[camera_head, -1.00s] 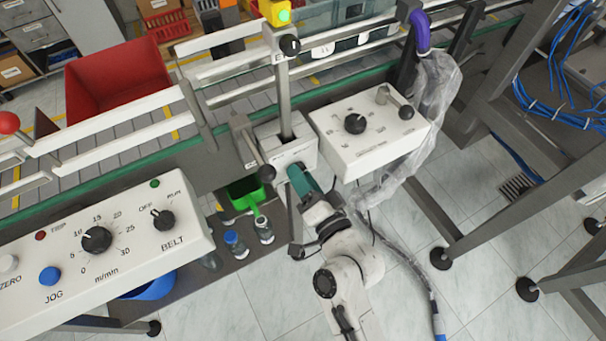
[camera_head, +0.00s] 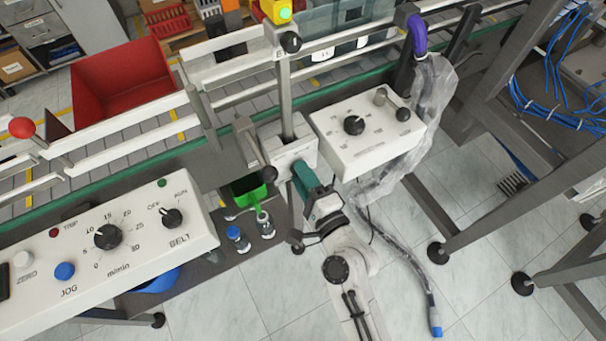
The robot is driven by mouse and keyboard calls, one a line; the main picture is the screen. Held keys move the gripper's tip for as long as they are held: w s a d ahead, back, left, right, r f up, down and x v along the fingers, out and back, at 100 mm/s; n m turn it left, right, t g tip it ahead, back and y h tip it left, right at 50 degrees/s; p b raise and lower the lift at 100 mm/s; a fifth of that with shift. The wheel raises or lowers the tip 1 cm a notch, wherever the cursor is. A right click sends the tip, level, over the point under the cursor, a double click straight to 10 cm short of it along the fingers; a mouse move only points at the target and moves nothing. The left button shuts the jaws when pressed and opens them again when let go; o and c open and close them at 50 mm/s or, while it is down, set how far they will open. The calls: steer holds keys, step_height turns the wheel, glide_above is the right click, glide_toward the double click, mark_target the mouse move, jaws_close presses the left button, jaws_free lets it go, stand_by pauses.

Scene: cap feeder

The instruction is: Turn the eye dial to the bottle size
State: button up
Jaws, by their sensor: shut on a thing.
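My gripper (camera_head: 299,174), with a teal body, is against the front of a white block (camera_head: 292,150) at the foot of a grey post (camera_head: 285,95). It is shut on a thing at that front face. The held thing and the fingertips are hidden by the gripper body, so no dial face or mark shows there. Several small clear bottles stand left of the gripper on a dark shelf, one with a blue top (camera_head: 235,233) and one with a pale top (camera_head: 264,222). Their size marks are too small to read.
A white box (camera_head: 345,165) with a black knob (camera_head: 354,125) is just right of the block. The belt console (camera_head: 140,245) fills the lower left. Conveyor rails run behind. A plastic-wrapped hose (camera_head: 425,125) hangs right. Tiled floor is open at lower right.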

steer(key=shift+f, duration=0.1)
stand_by(0.3)
steer(key=o, duration=1)
steer(key=shift+o, duration=0.2)
steer(key=shift+s, duration=0.1)
steer(key=b+v, duration=0.3)
steer(key=v, duration=0.7)
steer(key=shift+s+d+b, duration=0.2)
steer(key=shift+d+b, duration=0.1)
steer(key=shift+b, duration=0.05)
